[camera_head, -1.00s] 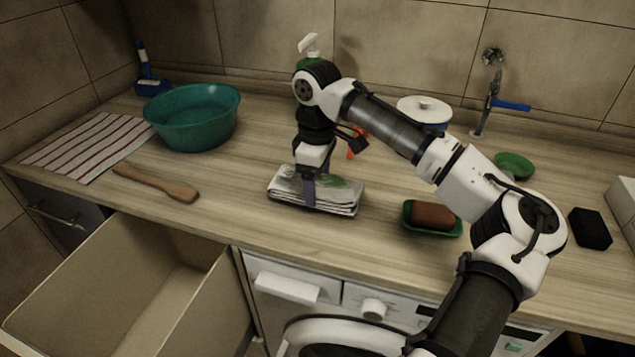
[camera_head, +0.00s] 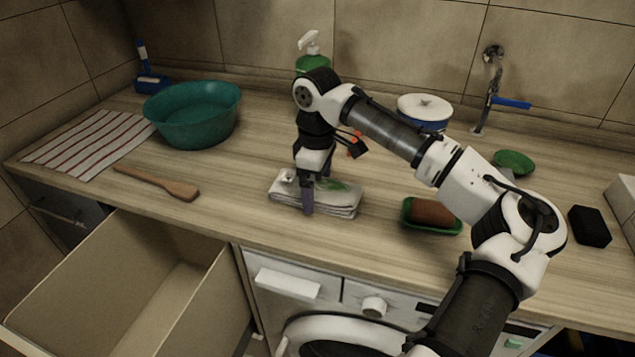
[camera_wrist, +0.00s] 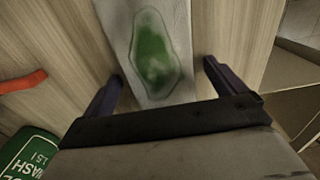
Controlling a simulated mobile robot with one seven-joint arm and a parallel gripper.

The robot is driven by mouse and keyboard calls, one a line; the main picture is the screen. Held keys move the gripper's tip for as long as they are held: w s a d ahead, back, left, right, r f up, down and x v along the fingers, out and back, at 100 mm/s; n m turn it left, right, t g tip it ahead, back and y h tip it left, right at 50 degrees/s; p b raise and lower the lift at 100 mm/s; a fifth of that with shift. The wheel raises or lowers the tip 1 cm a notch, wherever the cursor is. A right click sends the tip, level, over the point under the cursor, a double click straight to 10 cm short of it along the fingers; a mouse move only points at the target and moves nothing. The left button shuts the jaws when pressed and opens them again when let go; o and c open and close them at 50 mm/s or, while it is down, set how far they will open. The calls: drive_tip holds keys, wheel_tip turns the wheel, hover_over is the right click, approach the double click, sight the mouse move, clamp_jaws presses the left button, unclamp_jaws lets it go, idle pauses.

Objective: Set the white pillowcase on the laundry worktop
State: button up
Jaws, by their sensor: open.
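The white pillowcase (camera_head: 340,199) is a folded, layered stack with a green stain on top. It lies flat on the wooden laundry worktop (camera_head: 235,208), near the front edge above the washing machine. In the wrist view the pillowcase (camera_wrist: 150,15) lies between the two fingers, its green patch plain. My gripper (camera_head: 309,200) points down at the pillowcase in the head view. Its fingers also show in the wrist view (camera_wrist: 160,85), spread with a gap on each side of the cloth. Part of the pillowcase is hidden behind my gripper.
A teal basin (camera_head: 190,125), striped cloth (camera_head: 85,147) and wooden spoon (camera_head: 160,184) are on the left. A green dish with a brown bar (camera_head: 433,213) is close on the right. An open drawer (camera_head: 215,262) is below.

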sight(317, 183)
wheel_tip(317, 183, up, 12)
drive_tip(key=b, duration=0.1)
idle(0.8)
